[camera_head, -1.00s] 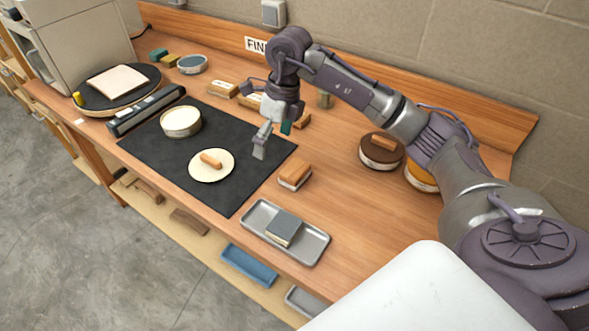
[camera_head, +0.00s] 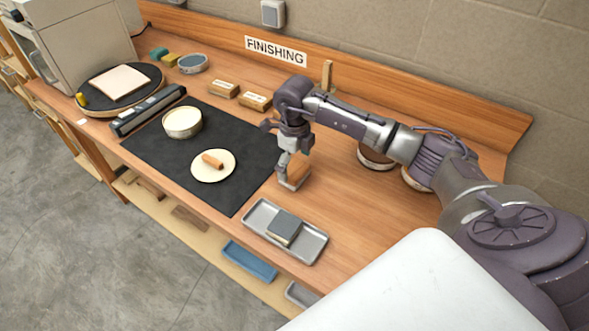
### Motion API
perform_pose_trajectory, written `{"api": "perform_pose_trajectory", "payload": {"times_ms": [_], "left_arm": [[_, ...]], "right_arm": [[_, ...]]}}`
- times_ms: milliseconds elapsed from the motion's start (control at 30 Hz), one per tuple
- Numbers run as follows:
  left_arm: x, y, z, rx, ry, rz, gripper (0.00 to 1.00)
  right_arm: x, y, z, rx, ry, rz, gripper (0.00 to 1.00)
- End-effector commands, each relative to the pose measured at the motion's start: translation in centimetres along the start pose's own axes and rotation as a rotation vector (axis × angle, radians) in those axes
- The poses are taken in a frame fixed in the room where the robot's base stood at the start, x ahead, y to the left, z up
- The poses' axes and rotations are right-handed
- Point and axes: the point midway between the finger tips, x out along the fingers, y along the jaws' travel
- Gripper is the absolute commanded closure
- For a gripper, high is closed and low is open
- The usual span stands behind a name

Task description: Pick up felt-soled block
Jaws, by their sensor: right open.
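The felt-soled block (camera_head: 298,178), wooden on top with a pale lower layer, sits on the bare table just right of the black mat. My right gripper (camera_head: 284,173) is open and low over the block's left side, pointing down. Its fingers cover part of the block, and I cannot tell whether they touch it. My left gripper is not in view.
A grey tray (camera_head: 313,246) with a dark-topped block (camera_head: 284,227) lies in front of the gripper. Two labelled wooden blocks (camera_head: 256,101) stand behind.

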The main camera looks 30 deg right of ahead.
Motion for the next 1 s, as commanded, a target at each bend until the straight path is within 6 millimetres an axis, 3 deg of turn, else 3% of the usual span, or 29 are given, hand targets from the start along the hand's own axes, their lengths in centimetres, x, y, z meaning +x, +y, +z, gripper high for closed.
{"api": "perform_pose_trajectory", "payload": {"times_ms": [200,433,767,1000], "left_arm": [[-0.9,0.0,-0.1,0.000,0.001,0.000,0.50],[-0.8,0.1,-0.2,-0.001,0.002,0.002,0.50],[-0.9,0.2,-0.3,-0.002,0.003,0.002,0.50],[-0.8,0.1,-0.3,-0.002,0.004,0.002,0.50]], "right_arm": [[2.1,0.0,0.0,0.000,0.000,0.001,0.00],[2.3,0.0,0.0,0.000,-0.001,0.000,0.02],[2.2,0.0,0.0,0.000,-0.001,0.000,0.57],[2.2,0.0,0.0,0.000,-0.002,0.000,0.57]]}}
